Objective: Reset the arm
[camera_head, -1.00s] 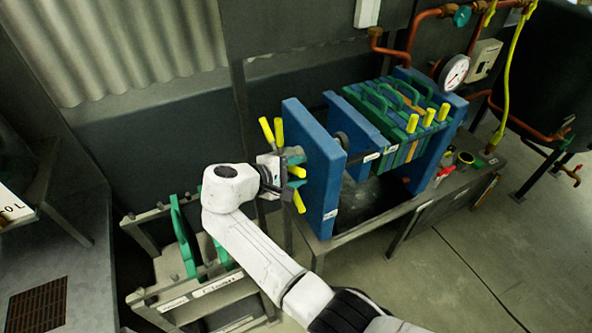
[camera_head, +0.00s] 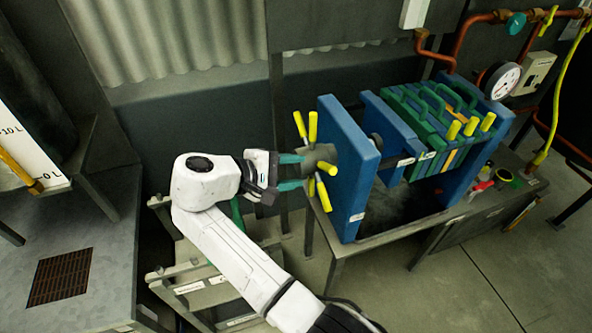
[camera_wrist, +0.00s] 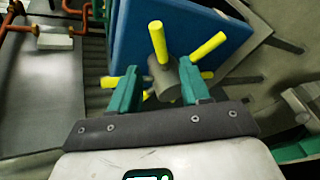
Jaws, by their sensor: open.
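My gripper (camera_head: 291,171) is at the middle of the head view, with its green fingers pointing right at a grey hub with yellow handles (camera_head: 319,156) on the blue end plate (camera_head: 349,168) of the press. The fingers are spread apart. In the wrist view, the gripper (camera_wrist: 160,92) shows both green fingers, with the grey hub (camera_wrist: 163,78) beyond and between them. Yellow handles stick out around the hub. One yellow handle passes behind the left finger. I cannot tell whether the fingers touch the hub. My white arm reaches up from the bottom of the head view.
The press has green plates (camera_head: 428,118) and yellow-ended handles on a bench (camera_head: 470,207). A grey slotted rack (camera_head: 207,291) stands below my arm. A grey table with a brown grate (camera_head: 60,277) is at the left. Copper pipes and a gauge (camera_head: 501,80) are at the upper right.

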